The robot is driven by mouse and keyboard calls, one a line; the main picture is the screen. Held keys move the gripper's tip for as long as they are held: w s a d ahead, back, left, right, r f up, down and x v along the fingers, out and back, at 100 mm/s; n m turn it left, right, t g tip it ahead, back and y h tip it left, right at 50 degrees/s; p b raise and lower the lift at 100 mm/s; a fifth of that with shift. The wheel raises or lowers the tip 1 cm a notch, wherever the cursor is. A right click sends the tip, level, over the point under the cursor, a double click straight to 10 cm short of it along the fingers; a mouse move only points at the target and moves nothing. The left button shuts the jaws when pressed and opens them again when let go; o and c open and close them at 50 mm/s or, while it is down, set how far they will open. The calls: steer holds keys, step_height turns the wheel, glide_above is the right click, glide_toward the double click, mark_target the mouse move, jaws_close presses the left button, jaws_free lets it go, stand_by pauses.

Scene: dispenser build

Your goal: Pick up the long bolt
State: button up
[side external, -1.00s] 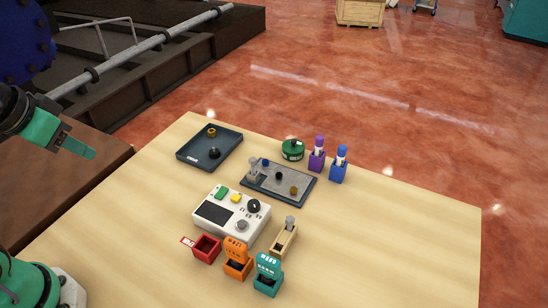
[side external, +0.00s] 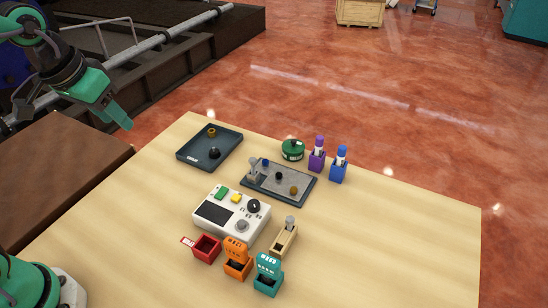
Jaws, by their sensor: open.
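A grey bolt-like piece (side external: 290,222) stands upright in a tan holder (side external: 284,241) at the front of the table. Another grey upright piece (side external: 253,165) stands at the left end of a dark grey plate (side external: 282,195). I cannot tell for certain which of them is the long bolt. My gripper (side external: 115,115), with green fingers, is at the upper left, in the air beyond the table's left corner. It is open and far from both pieces, with nothing seen between its fingers.
A white control box (side external: 222,228) stands mid-table, with red (side external: 206,250), orange (side external: 237,266) and teal (side external: 267,280) bins in front. A dark tray (side external: 190,156), green round part (side external: 292,150), purple (side external: 316,162) and blue (side external: 338,172) holders stand behind. The table's right side is clear.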

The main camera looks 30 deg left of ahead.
steer(key=w+d+f+g, duration=0.25)
steer(key=w+d, duration=0.35)
steer(key=w, duration=0.6)
steer(key=g, duration=0.2)
glide_above(253, 159)
steer(key=shift+t, duration=0.25)
steer(key=f, duration=0.7)
steer(key=a+f, duration=0.1)
steer(key=f, duration=0.3)
steer(key=shift+s+f, duration=0.15)
steer(key=shift+f, duration=0.2)
steer(key=shift+w+d+f, duration=0.2)
steer(key=shift+d+f, duration=0.15)
steer(key=shift+f, duration=0.1)
steer(key=shift+s+d+f, duration=0.1)
steer(key=shift+f, duration=3.8)
jaws_close()
